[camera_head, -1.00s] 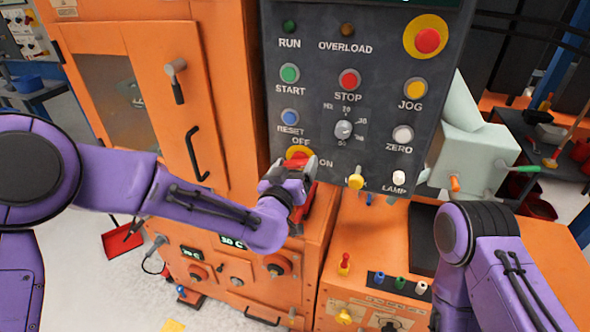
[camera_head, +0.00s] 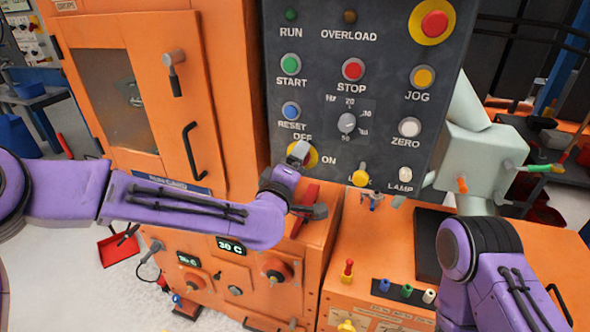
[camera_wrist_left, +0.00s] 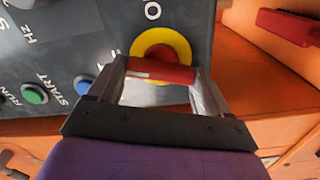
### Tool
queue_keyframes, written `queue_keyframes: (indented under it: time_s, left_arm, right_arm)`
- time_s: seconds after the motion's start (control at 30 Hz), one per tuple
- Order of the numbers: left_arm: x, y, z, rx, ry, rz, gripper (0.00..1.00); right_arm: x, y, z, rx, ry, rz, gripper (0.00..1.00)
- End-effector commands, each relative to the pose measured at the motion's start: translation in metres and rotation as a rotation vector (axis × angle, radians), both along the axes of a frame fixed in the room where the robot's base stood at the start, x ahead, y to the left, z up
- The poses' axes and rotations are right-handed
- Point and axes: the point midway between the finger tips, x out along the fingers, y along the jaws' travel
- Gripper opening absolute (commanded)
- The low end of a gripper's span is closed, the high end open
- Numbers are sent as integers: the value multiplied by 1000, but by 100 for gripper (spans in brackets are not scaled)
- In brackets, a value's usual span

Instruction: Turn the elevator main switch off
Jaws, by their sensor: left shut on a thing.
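The main switch is a red handle on a round yellow plate (camera_head: 313,156), low on the dark control panel between the OFF and ON labels. My left gripper (camera_head: 298,152) is at the switch and covers most of it in the head view. In the left wrist view, the red handle (camera_wrist_left: 160,72) lies crosswise between the two grey fingers of my left gripper (camera_wrist_left: 163,78), which is shut on it. The yellow plate (camera_wrist_left: 163,40) shows just behind the handle. My right arm shows at the lower right, but its gripper is out of view.
The control panel (camera_head: 390,115) carries several buttons, a dial and a yellow knob (camera_head: 360,178) right of the switch. A red lever (camera_head: 305,205) on the orange cabinet is just below my left wrist. A grey-green machine (camera_head: 485,160) stands at the right.

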Motion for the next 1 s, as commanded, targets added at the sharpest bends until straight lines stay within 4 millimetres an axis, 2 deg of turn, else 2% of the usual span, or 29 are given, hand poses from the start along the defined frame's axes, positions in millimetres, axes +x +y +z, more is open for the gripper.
queue_keyframes:
  time_s: [0.1, 0.4, 1.0]
  left_arm:
    - [0, 0, -4, -88, 30, 0, 48]
    - [0, 1, -3, -253, 83, 1, 48]
    - [0, 0, -2, -326, 108, 0, 48]
  right_arm:
    - [0, 0, -9, 0, 0, 0, 0]
    - [0, 0, -19, 0, 0, 0, 0]
    - [0, 0, -22, 0, 0, 0, 0]
